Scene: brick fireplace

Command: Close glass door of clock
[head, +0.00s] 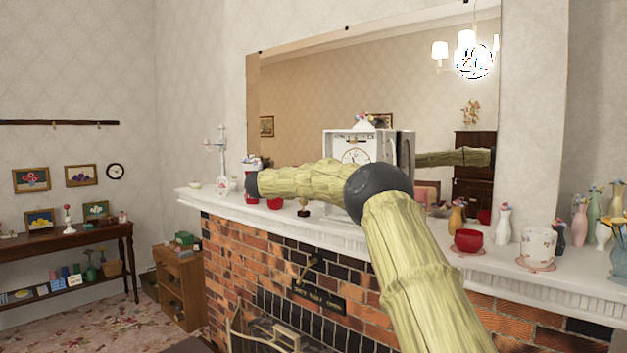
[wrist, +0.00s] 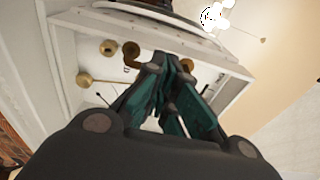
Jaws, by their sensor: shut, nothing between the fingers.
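The white clock (head: 352,139) stands on the mantel in front of the mirror, its lower part hidden by my arm. Its round dial shows in the head view. In the wrist view the clock's white case (wrist: 66,55) fills the upper part, tilted, with brass knobs and rods inside it. The glass door cannot be made out clearly, so I cannot tell how far open it is. In the head view my gripper is hidden.
The white mantel shelf (head: 318,231) carries a candelabrum (head: 221,160) at left and a red pot (head: 467,240), a patterned pot (head: 538,246) and several vases at right. The large mirror (head: 300,95) is close behind the clock.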

